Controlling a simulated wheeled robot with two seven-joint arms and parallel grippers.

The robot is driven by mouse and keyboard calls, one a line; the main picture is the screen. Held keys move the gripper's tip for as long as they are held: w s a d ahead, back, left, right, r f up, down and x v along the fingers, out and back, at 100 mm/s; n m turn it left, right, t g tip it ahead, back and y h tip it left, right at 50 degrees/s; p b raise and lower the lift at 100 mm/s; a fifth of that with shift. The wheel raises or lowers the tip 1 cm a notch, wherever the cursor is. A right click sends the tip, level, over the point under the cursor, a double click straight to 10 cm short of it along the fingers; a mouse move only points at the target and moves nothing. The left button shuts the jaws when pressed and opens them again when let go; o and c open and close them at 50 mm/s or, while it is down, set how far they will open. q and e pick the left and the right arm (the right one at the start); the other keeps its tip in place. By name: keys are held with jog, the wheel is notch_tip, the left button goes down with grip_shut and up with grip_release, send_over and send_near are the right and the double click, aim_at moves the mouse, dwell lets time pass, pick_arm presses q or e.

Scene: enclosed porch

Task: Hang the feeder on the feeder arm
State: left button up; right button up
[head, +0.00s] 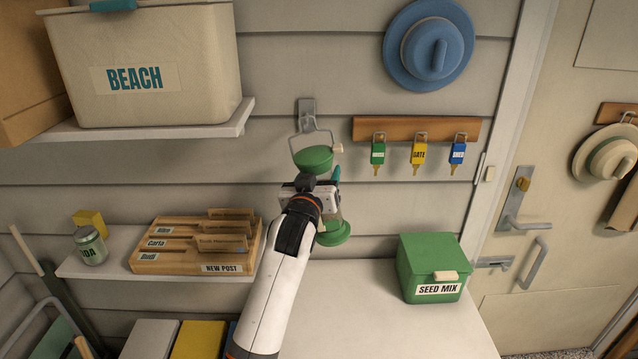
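The feeder has a green lid (314,159), a wire bail above it and a green base (334,236). It is up against the wall, leaning slightly, its base to the right of its lid. The grey metal feeder arm (307,110) is fixed to the wall just above, and the top of the bail overlaps it. I cannot tell whether the bail is hooked on it or only in front. My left gripper (322,190) is at the feeder's body between lid and base and appears shut on it; its wrist hides most of the body and the fingers. My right gripper is out of view.
A key rail (415,129) with three tagged keys is close on the right, under a blue hat (429,45). A shelf (160,130) with a BEACH bin (210,60) is at upper left. A green seed box (433,265) stands on the white counter (380,325), otherwise mostly clear.

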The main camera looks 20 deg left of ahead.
pick_arm(q)
jog(key=shift+w+a+f+b, duration=0.2)
jog(key=shift+w+b, duration=0.05)
jog(key=shift+w, duration=0.4)
jog(key=shift+w+a+f+b, duration=0.15)
jog(key=shift+w+a+b, duration=0.1)
jog(key=shift+w, duration=0.35)
jog(key=shift+f, duration=0.1)
jog(key=shift+w, duration=0.1)
jog(key=o, duration=1.5)
jog(key=shift+c, duration=0.2)
jog(key=shift+o, duration=0.2)
jog(key=shift+f, duration=0.15)
